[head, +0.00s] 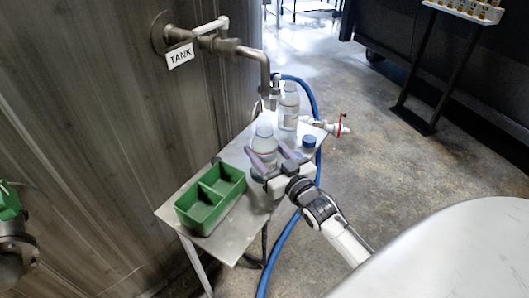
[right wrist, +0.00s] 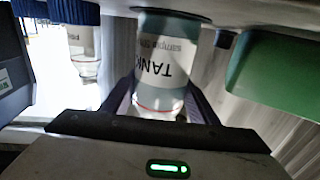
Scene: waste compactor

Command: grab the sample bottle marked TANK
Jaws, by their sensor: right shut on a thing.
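The sample bottle marked TANK (right wrist: 165,60) is between the fingers of my right gripper in the right wrist view. Its label reads upside down there, with a thin red line across the bottle. In the head view the clear bottle (head: 264,136) shows above the fingers at the table's far part. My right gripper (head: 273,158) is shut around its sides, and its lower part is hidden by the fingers. I cannot tell whether the bottle touches the table. My left gripper is not in view.
A small metal table (head: 236,240) holds a green divided tray (head: 210,198), a larger clear bottle (head: 289,108) and a blue-capped bottle (head: 309,143). The pipe with a TANK sign (head: 180,56) hangs close above. A blue hose (head: 279,250) runs along the table's right side.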

